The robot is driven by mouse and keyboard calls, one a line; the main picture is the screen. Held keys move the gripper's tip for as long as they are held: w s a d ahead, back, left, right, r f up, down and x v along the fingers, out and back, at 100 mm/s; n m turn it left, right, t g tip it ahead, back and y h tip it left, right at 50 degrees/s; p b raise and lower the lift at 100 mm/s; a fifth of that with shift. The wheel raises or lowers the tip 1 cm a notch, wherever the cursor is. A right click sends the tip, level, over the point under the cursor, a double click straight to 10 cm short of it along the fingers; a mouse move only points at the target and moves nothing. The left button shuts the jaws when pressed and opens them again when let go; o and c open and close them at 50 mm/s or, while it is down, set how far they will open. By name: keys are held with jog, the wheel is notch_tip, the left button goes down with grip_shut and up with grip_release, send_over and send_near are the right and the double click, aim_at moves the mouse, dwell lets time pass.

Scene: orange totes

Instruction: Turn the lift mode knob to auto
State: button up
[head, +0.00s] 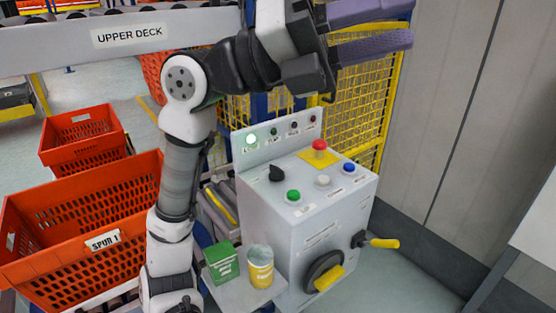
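The grey control box (270,225) stands in the middle of the head view. A black rotary knob (276,174) sits at the left of its sloped top. The label by it is too small to read, so I cannot tell which mode it points to or whether it is the lift mode knob. My gripper (404,24) is at the top right, above and apart from the box. Its two purple fingers are spread and point right, with nothing between them. A second dark round control with a yellow handle (328,278) is on the box's front.
The top also has a red mushroom button (319,149) and green, white and blue buttons. A yellow-gripped lever (383,243) juts right. A green box (221,262) and yellow can (260,267) stand on a front shelf. Orange totes (85,245) are left; a wall is right.

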jog(key=w+d+f+n+t+y, duration=0.4)
jog(key=w+d+f+n+y, duration=0.15)
jog(key=w+d+f, duration=0.3)
jog(key=n+t+y+p, duration=0.1)
jog(key=n+t+y, duration=0.3)
jog(key=n+y, duration=1.2)
send_near(277, 167)
jog(key=w+f+m+p, duration=0.1)
jog(key=f, duration=0.1)
jog(key=w+f+m+y+p, duration=0.1)
jog(key=f, duration=0.2)
jog(key=f+m+y+p, duration=0.1)
jog(key=f+p, duration=0.1)
jog(key=f, duration=0.1)
jog(key=shift+w+f+m+y, duration=0.1)
jog(key=shift+w+m+y, duration=0.15)
jog(key=shift+w, duration=0.15)
jog(key=shift+c, duration=0.4)
grip_shut()
